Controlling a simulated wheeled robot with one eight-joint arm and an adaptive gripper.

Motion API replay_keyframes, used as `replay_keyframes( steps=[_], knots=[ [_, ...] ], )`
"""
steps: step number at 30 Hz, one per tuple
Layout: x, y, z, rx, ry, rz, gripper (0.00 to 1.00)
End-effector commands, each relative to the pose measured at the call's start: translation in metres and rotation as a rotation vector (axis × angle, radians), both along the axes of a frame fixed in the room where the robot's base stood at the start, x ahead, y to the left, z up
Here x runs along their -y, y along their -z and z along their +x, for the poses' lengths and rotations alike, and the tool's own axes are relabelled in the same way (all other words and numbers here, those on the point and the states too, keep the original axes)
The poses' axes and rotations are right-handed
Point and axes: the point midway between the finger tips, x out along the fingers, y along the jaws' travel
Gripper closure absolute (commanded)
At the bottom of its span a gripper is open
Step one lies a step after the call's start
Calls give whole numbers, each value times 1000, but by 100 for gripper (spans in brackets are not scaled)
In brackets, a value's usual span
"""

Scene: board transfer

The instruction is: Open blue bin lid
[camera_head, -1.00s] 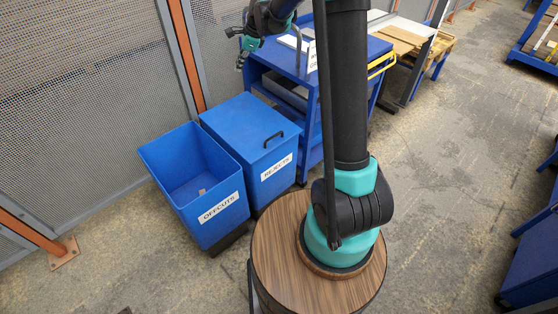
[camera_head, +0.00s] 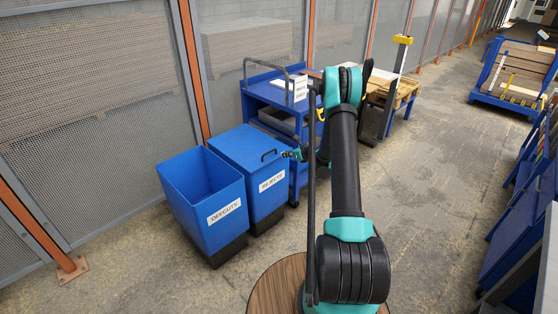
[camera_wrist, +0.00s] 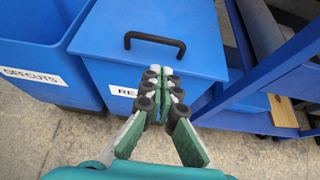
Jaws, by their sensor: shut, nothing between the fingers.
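The lidded blue bin labelled REJECTS (camera_head: 270,186) stands left of my arm in the head view, and in the wrist view its front (camera_wrist: 105,75) is partly hidden by my fingers. Its blue lid (camera_head: 240,146) is down, and the lid's top also fills the upper middle of the wrist view (camera_wrist: 205,48). A black bar handle (camera_head: 268,154) sits near the lid's front edge, and it shows clearly in the wrist view (camera_wrist: 155,38). My gripper (camera_wrist: 161,72) is shut and empty, with its fingertips just below the handle in the picture, apart from it. In the head view my gripper (camera_head: 287,154) is right of the handle.
An open blue bin labelled OFFCUTS (camera_head: 212,207) stands close on the left. A blue trolley (camera_head: 262,92) with shelves stands close behind and right of the lidded bin. A mesh fence (camera_head: 95,110) runs behind. Bare floor (camera_head: 180,285) lies in front.

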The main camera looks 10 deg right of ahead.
Motion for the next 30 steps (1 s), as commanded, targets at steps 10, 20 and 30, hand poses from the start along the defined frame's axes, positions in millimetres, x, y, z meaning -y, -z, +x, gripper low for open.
replay_keyframes(
  steps=[10, 20, 30],
  knots=[
    [-31, 29, 40, -1, -5, -2, 100],
    [-47, 45, 63, -1, -3, -2, 100],
    [-49, 46, 64, -1, -3, -2, 100]
  ],
)
